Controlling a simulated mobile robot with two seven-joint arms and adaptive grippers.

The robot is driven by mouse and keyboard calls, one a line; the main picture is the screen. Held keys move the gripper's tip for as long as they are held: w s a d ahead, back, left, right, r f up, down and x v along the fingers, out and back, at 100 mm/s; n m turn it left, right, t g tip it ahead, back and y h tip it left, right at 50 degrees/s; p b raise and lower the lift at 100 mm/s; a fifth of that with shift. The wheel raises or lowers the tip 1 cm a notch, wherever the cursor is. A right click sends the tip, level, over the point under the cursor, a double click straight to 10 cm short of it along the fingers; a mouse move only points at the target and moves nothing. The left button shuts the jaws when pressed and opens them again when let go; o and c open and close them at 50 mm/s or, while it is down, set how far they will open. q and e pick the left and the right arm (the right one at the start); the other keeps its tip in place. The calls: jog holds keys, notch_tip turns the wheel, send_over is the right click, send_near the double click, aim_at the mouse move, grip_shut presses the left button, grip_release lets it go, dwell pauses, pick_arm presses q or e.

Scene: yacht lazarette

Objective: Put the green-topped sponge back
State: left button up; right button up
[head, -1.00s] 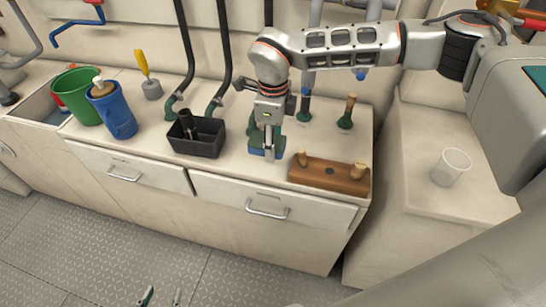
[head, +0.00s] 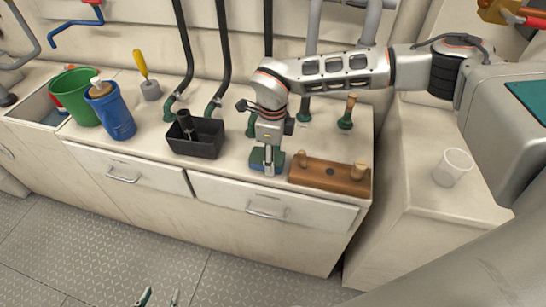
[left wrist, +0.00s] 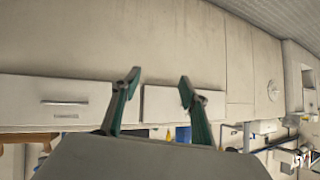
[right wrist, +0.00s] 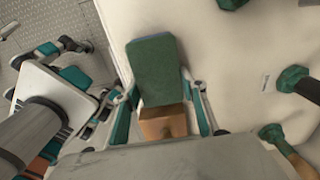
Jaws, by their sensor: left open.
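The green-topped sponge (right wrist: 155,70), with a blue lower part, is at my right gripper (head: 268,164) in the head view, over the front of the counter. In the right wrist view my right gripper (right wrist: 160,82) has a finger against each long side of it. Whether the sponge touches the counter is hard to tell. The brown wooden block (head: 328,176) with pegs is just right of the sponge; its end (right wrist: 165,122) also shows in the right wrist view. My left gripper (head: 160,298) is open and empty, low over the floor; its parted fingers fill the left wrist view (left wrist: 158,82).
A black open box (head: 196,140) stands left of the right gripper. A green bucket (head: 76,92) and blue container (head: 115,115) are farther left. Green-based upright tools (head: 346,118) stand behind the block. A clear cup (head: 452,167) stands on the right-hand ledge.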

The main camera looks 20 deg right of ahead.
jog(key=shift+o, duration=1.3)
jog(key=shift+r, duration=0.1)
notch_tip(320, 180, up, 12)
jog(key=p, duration=0.1)
